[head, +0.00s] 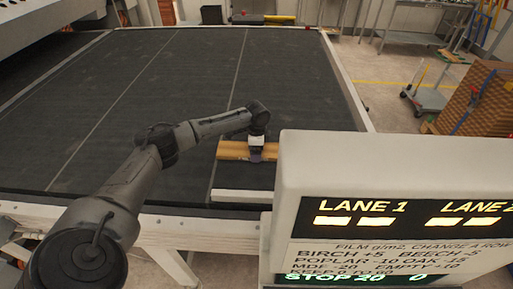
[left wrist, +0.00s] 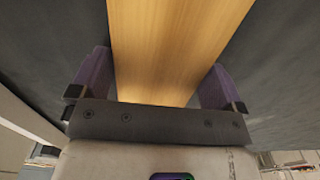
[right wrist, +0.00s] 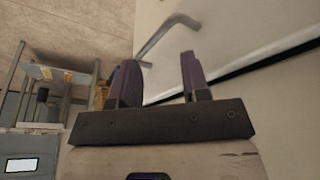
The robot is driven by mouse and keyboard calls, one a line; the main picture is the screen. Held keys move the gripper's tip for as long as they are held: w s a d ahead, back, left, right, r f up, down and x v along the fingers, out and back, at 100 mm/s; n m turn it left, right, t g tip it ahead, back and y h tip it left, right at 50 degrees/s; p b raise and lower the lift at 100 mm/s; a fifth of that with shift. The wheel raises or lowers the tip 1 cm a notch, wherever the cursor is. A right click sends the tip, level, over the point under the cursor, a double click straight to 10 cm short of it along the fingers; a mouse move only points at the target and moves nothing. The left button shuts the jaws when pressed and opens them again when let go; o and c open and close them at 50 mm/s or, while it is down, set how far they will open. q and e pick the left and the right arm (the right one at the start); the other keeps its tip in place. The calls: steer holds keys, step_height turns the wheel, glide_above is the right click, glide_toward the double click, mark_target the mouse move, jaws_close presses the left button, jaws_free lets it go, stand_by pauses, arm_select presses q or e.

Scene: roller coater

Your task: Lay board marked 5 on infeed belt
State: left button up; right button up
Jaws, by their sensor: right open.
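A light wooden board (head: 232,150) lies at or just above the dark belt (head: 150,95), near its front right part; its right end is hidden behind the display panel. No number shows on it. My left gripper (head: 256,152) is over the board. My right gripper (right wrist: 158,80) is open and empty, seen only in the right wrist view, near a pale panel with a grey bar handle (right wrist: 170,32).
A white display panel (head: 400,165) with LANE 1 and LANE 2 readouts blocks the front right of the head view. A white rail (head: 243,196) lies along the belt's front edge. A trolley (head: 425,98) and stacked wood (head: 475,100) stand at the right. Most of the belt is bare.

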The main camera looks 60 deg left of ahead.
arm_select(q)
steer(key=shift+o, duration=0.3)
steer(key=shift+r, duration=0.15)
step_height(320, 180, up, 12)
steer(key=p, duration=0.1)
steer(key=shift+p, duration=0.4)
stand_by(0.4)
